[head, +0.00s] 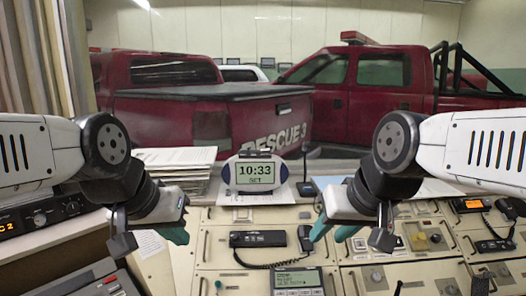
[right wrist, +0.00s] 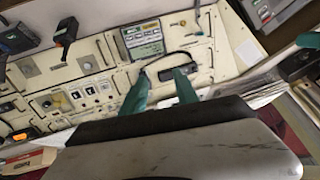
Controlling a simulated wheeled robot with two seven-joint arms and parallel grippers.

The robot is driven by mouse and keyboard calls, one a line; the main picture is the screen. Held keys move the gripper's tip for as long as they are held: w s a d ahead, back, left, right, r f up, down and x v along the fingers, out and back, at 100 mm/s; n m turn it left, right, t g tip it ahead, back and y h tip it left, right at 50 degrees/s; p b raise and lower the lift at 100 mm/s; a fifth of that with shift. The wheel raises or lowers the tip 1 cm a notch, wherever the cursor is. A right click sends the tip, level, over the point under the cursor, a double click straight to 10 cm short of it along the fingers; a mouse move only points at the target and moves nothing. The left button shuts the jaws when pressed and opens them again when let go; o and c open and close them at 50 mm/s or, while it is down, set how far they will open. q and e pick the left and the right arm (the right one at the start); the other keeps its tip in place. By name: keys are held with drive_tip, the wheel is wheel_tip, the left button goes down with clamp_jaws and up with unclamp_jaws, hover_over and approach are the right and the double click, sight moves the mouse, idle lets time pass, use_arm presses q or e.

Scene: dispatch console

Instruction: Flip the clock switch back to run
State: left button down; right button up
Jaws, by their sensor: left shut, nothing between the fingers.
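The clock (head: 254,174) stands at the back of the console, in the middle of the head view. Its display reads 10:33 with SET below. A dark bar sits on its top; I cannot make out which part is the switch. My left gripper (head: 178,234) is to the left of the clock and nearer to me, its teal fingers shut and empty. My right gripper (head: 331,238) is to the right of the clock and nearer, its teal fingers apart with nothing between them. The right wrist view also shows this right gripper (right wrist: 160,78) open above the console panel.
Paper stacks (head: 176,168) lie left of the clock. A black handset (head: 258,239) with a coiled cord and a grey display unit (head: 298,281) sit in front. A radio (head: 42,217) is at left. Red trucks stand behind the console.

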drive_tip(key=c, duration=0.3)
drive_tip(key=shift+w+a+r, duration=0.15)
drive_tip(key=shift+w, duration=0.2)
drive_tip(key=c, duration=0.3)
drive_tip(key=w+a+r+t+y, duration=0.1)
drive_tip(key=w+a+r, duration=0.1)
drive_tip(key=w, duration=0.4)
drive_tip(key=w+a+r+n+t+y, duration=0.1)
drive_tip(key=w+a+r, duration=0.1)
drive_tip(key=w, duration=0.4)
drive_tip(key=w+a+r+t, duration=0.1)
drive_tip(key=w+a+r, duration=0.1)
drive_tip(key=w, duration=0.4)
drive_tip(key=shift+w+a+r+t+y, duration=0.3)
drive_tip(key=shift+r+t+y, duration=0.1)
drive_tip(key=shift+r, duration=0.2)
clamp_jaws()
drive_tip(key=w+a+r+t+h, duration=0.1)
drive_tip(key=w+t+h, duration=0.1)
drive_tip(key=w, duration=0.8)
drive_tip(key=w+a+r+t+h, duration=0.1)
drive_tip(key=w+a+t+h, duration=0.1)
drive_tip(key=w, duration=0.8)
drive_tip(key=shift+w+t+h, duration=0.2)
drive_tip(key=shift+t+h, duration=0.4)
drive_tip(key=shift+h, duration=0.2)
drive_tip(key=shift+a, duration=0.1)
